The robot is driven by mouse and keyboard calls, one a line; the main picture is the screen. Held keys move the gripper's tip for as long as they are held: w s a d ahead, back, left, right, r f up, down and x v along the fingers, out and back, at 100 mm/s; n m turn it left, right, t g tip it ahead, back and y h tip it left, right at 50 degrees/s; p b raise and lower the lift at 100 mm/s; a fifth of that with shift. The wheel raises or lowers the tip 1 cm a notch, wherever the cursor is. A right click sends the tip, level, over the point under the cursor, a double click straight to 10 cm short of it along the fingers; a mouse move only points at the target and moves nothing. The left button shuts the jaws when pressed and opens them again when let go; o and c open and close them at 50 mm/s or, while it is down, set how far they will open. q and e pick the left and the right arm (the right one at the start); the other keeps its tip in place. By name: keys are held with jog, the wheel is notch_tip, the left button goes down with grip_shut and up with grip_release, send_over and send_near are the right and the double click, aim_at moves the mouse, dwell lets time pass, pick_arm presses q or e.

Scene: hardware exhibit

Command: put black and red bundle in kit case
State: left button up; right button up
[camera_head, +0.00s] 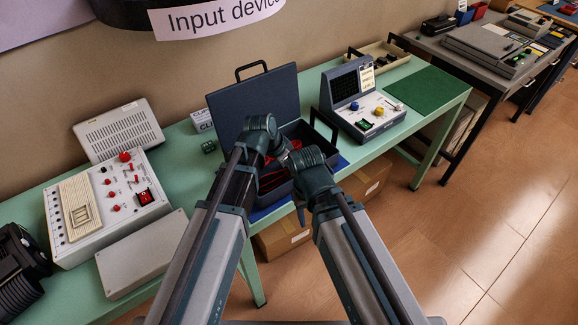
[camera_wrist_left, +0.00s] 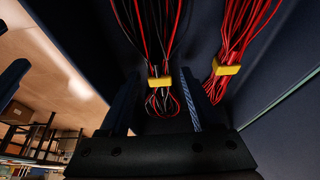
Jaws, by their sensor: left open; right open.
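The open kit case (camera_head: 259,98) stands on the green table with its dark blue lid raised; red wires show inside it, partly behind my arms. In the left wrist view, the black and red bundle (camera_wrist_left: 159,82), bound with a yellow tie, lies between the fingers of my open left gripper (camera_wrist_left: 158,98). Its looped end hangs down toward the palm. Dark blue walls surround it, apparently the case. My right gripper (camera_head: 283,154) is over the case, open and empty as far as I can see. My left gripper is hidden behind its own wrist in the head view.
A red bundle (camera_wrist_left: 228,70) with a yellow tie lies right of the left gripper. A grey console (camera_head: 361,103) stands right of the case. A white control panel (camera_head: 105,203) and a grey box (camera_head: 141,253) are at left. The green mat (camera_head: 425,91) is bare.

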pick_arm(q)
jog(key=p+v, duration=1.1)
jog(key=v, duration=0.1)
jog(key=s+a+f+n+g+y, duration=0.1)
jog(key=s+n+y, duration=0.4)
jog(key=s, duration=0.8)
jog(key=shift+s+a+n+g, duration=0.4)
jog(key=shift+a+n+g, duration=0.15)
jog(key=shift+n+g, duration=0.5)
jog(key=shift+f, duration=0.15)
